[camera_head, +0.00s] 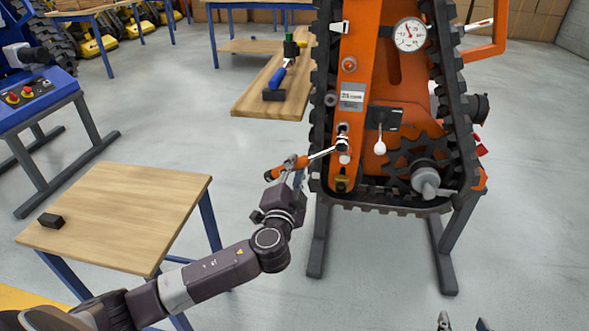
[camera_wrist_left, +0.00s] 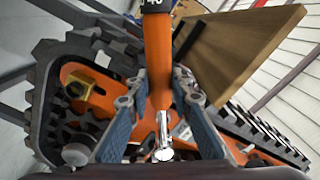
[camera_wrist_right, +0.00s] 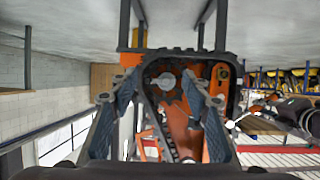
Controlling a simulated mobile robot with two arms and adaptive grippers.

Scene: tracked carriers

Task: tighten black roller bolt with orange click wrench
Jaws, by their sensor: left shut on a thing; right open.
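The orange click wrench (camera_head: 288,167) is in my left gripper (camera_head: 297,180), beside the tracked carrier (camera_head: 365,80). Its silver shaft slants up to the right, and its head meets a dark fitting (camera_head: 342,143) low on the orange side plate. Whether it is seated on the black roller bolt I cannot tell. In the left wrist view the wrench's orange handle (camera_wrist_left: 158,60) runs between the two fingers, with its silver part (camera_wrist_left: 163,130) below. My right gripper (camera_wrist_right: 160,98) is open and empty, facing the carrier from a distance. Its fingertips show at the head view's bottom edge (camera_head: 460,322).
A wooden table (camera_head: 120,205) with a small black block (camera_head: 50,220) stands at left. Another wooden bench (camera_head: 250,100) holds a blue-handled tool (camera_head: 279,76) behind the carrier. A control stand (camera_head: 40,95) is at far left. The floor right of the carrier is clear.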

